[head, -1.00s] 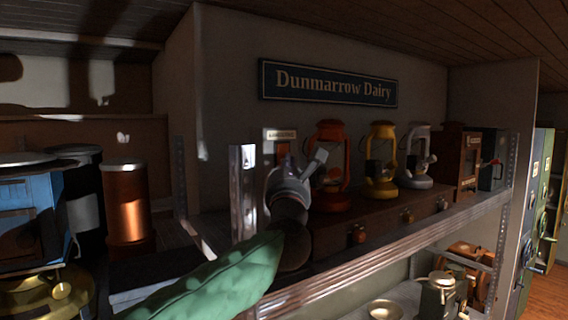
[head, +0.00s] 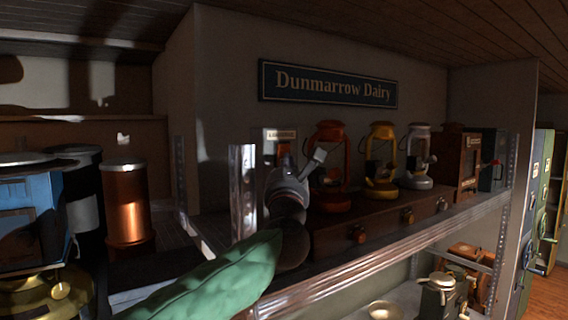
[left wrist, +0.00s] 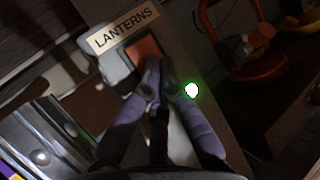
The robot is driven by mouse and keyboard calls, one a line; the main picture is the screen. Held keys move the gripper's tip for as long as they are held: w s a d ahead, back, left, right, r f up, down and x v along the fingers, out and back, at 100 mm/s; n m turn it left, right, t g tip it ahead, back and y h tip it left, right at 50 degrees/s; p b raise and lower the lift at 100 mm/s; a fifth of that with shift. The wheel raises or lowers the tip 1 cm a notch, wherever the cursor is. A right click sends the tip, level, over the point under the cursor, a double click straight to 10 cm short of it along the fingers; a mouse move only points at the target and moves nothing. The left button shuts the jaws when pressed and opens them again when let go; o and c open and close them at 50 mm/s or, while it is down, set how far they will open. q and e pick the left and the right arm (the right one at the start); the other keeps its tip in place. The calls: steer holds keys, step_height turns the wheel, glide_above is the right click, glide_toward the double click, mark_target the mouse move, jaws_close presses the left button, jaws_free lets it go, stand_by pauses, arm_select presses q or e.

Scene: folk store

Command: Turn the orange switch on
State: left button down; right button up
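The orange switch (left wrist: 147,50) is a rocker on a pale plate under a label reading LANTERNS (left wrist: 124,27). In the head view a bit of the switch (head: 283,149) shows just behind my left gripper (head: 306,166). In the left wrist view the two fingers of my left gripper (left wrist: 159,72) come together at their tips, with nothing held between them. The tips overlap the lower part of the switch and seem to touch it. A small light (left wrist: 191,90) glows green-white right of the fingers. My right gripper is not in view.
A red lantern (head: 331,200), a yellow lantern (head: 380,188) and a grey lantern (head: 417,181) stand on a wooden drawer unit (head: 383,222) right of the switch. A metal shelf post (head: 243,190) stands close left of my gripper. A copper canister (head: 126,205) is farther left.

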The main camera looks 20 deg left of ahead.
arm_select(q)
steer(key=shift+s+d, duration=0.45)
steer(key=shift+d, duration=0.15)
steer(key=s+d, duration=0.2)
steer(key=s+d+b, duration=0.1)
steer(key=d, duration=0.1)
steer(key=shift+r, duration=0.35)
steer(key=shift+a, duration=0.1)
stand_by(0.4)
